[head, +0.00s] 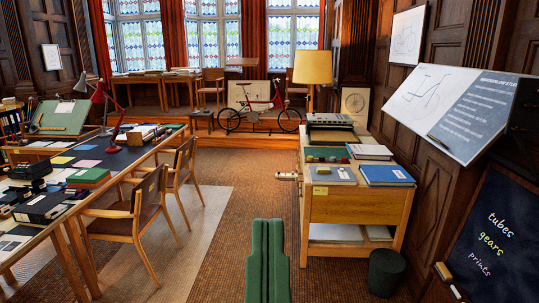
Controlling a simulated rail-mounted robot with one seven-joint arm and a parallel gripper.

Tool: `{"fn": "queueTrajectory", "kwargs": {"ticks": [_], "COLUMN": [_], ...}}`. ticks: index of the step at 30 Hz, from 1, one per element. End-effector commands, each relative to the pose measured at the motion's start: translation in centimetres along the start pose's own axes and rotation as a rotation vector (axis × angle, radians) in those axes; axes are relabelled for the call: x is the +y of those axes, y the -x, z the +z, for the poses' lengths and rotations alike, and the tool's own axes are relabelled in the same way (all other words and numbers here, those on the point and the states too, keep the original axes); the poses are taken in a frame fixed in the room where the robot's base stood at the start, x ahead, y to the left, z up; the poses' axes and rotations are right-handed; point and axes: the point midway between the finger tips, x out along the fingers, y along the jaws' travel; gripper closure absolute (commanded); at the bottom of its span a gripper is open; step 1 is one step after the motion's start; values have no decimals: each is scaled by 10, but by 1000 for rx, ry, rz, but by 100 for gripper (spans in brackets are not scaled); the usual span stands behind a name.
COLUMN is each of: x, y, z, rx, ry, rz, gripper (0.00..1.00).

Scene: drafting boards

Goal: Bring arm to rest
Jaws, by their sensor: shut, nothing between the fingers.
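A green, upright, two-part piece (267,262) of my own body rises from the bottom edge of the head view, a little left of the middle. Its two halves stand side by side. I cannot make out any gripper fingertips in this view. The green piece stands apart in the picture from the desk on the left and the wooden cabinet on the right, with carpet around it.
A long desk (122,158) with chairs (133,215) stands on the left. A wooden cabinet (357,208) with books and a lamp (312,67) stands on the right, a dark bin (386,272) near it. A red bicycle (262,112) stands behind.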

Motion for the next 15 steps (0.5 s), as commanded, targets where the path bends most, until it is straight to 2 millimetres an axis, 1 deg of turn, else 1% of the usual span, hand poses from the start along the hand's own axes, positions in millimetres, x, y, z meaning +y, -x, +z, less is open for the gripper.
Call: {"fn": "queueTrajectory", "kwargs": {"ticks": [1,5,6,8,9,11,12,15], "x": [0,-1,-1,-2,-2,-2,-2,-3], "y": [-30,-67,-80,-98,-110,-128,-139,-163], "z": [-44,-97,-114,-141,-158,-184,-200,-235], "rx": [1,0,0,0,-1,-1,-1,-2], "ry": [-2,-6,-8,-10,-11,-13,-15,-18], "rz": [-1,-3,-4,-5,-6,-7,-8,-10], "gripper": [100,100,100,100,100,100,100,100]}}
